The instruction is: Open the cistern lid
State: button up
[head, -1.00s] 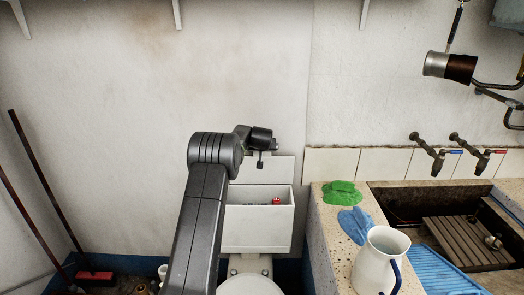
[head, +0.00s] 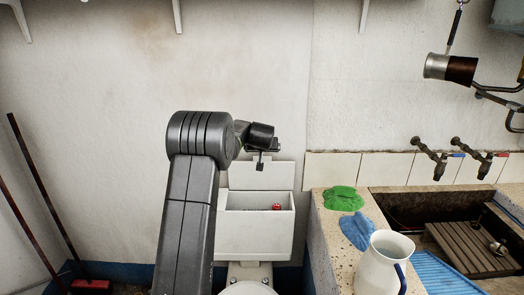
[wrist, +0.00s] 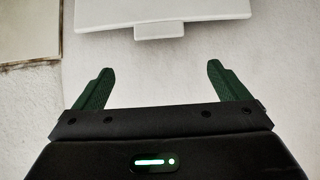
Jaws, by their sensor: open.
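The cistern (head: 255,235) is a white box behind the toilet bowl. Its lid (head: 262,176) stands raised upright at the back against the wall, and the top of the cistern is open. A small red part (head: 277,206) shows inside. My gripper (head: 260,160) is above the lid, in front of the wall. In the wrist view my gripper (wrist: 155,85) is open, with two green fingers apart and nothing between them. A white panel, apparently the lid (wrist: 160,12), with a small tab (wrist: 160,31) lies ahead of the fingertips, apart from them.
A stone counter (head: 325,240) stands at the right with a green cloth (head: 343,199), a blue cloth (head: 357,231) and a white jug (head: 380,268). Beyond are taps (head: 432,160) and a sink. Broom handles (head: 38,190) lean at the left.

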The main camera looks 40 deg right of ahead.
jog(key=shift+b+v, duration=0.35)
jog(key=shift+v, duration=1.7)
jog(key=shift+w, duration=0.15)
jog(key=p+x, duration=0.3)
jog(key=x, duration=1)
jog(key=shift+d+f+p, duration=0.2)
jog(key=shift+f+p, duration=0.1)
jog(key=shift+f, duration=0.05)
